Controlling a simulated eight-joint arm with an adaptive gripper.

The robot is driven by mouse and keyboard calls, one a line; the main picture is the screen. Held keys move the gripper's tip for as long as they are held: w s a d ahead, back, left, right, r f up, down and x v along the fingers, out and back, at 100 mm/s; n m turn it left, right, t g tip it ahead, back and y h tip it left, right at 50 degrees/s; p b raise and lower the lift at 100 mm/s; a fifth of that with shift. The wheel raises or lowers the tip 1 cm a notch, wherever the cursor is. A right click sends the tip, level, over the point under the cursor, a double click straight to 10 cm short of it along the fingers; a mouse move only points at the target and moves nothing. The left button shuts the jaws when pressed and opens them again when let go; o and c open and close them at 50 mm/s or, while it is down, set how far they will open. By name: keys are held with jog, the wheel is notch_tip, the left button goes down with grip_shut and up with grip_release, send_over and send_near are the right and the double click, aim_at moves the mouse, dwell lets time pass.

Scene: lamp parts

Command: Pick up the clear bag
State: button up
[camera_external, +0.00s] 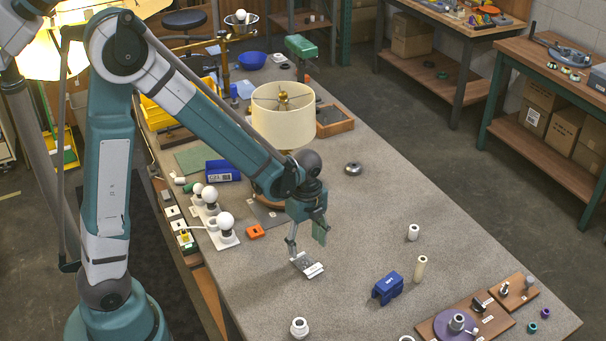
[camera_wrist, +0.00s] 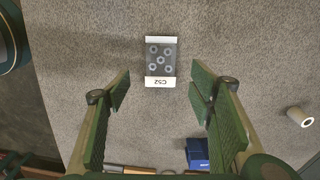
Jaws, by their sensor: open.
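The clear bag (camera_external: 308,265) lies flat on the grey workbench. It has white strips at two ends and several small round parts inside. In the wrist view the bag (camera_wrist: 161,62) shows at the upper middle, with the label "C52" upside down on its lower strip. My gripper (camera_external: 306,238) is open above the bag in the external view. In the wrist view my gripper (camera_wrist: 160,85) has its two green-padded fingers spread wide, one to each side of the bag. Nothing is between the fingers, and they appear apart from the bag.
A lamp (camera_external: 283,116) stands behind. The bench (camera_external: 345,220) around the bag is clear.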

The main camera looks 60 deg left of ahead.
aim_at(307, 262)
jog(key=shift+f, duration=0.1)
jog(key=shift+f, duration=1.15)
jog(key=shift+f, duration=0.1)
jog(key=shift+f+b, duration=0.5)
jog(key=shift+f, duration=2.05)
jog(key=shift+c, duration=0.5)
jog(key=c, duration=0.9)
